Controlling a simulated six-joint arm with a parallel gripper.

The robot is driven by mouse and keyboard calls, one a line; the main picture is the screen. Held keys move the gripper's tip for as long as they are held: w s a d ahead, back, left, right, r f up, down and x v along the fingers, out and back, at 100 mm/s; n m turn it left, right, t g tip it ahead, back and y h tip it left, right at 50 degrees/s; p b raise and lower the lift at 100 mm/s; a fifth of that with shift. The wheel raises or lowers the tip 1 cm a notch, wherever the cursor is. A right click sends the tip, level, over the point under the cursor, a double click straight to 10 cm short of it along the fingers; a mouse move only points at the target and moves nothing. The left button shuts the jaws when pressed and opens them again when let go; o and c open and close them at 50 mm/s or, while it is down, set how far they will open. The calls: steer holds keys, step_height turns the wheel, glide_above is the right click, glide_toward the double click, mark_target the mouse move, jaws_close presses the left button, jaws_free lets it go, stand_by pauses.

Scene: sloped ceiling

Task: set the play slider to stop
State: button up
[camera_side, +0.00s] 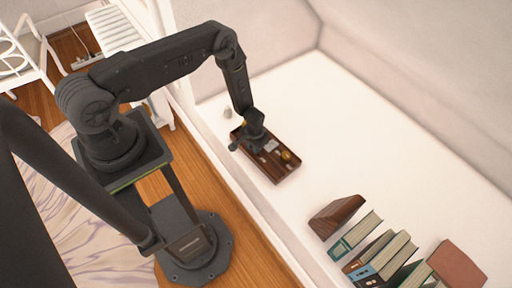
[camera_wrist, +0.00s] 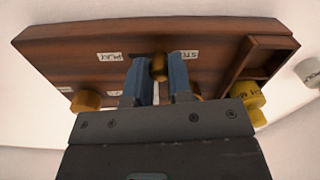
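A dark wooden panel (camera_wrist: 60,42) fills the upper part of the wrist view. In the side view it is a brown tray-like board (camera_side: 281,176) on the white surface. A PLAY label (camera_wrist: 109,57) and a STOP label (camera_wrist: 185,55) are on it, the STOP label partly hidden by a finger. A small brass slider knob (camera_wrist: 159,68) stands between the labels, nearer STOP. My gripper (camera_wrist: 161,76) has its blue fingers on either side of this knob, and the knob fills the gap between the tips. My gripper (camera_side: 254,137) is low over the board in the side view.
Yellow knobs (camera_wrist: 86,101) (camera_wrist: 246,96) sit at the panel's near side. A raised wooden frame (camera_wrist: 262,62) is at its right end. A small pale object (camera_side: 227,113) lies beyond the board. Several books (camera_side: 385,255) stand at lower right. The white surface right of the board is clear.

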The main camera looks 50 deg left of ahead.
steer(key=o, duration=0.4)
steer(key=shift+o, duration=0.2)
step_height(320, 180, up, 14)
stand_by(0.4)
steer(key=d+r+m+t, duration=0.1)
steer(key=d+r, duration=0.1)
steer(key=r, duration=1.2)
steer(key=d+r+t, duration=0.2)
steer(key=r, duration=1.2)
steer(key=s+d+r+m+t, duration=0.1)
steer(key=s+d+r, duration=0.3)
steer(key=s+r, duration=1.2)
steer(key=s+t, duration=0.1)
steer(key=s, duration=0.2)
steer(key=shift+s+d+r+m+t, duration=0.2)
steer(key=shift+s+r+m+t, duration=0.1)
steer(key=shift+r+m, duration=0.1)
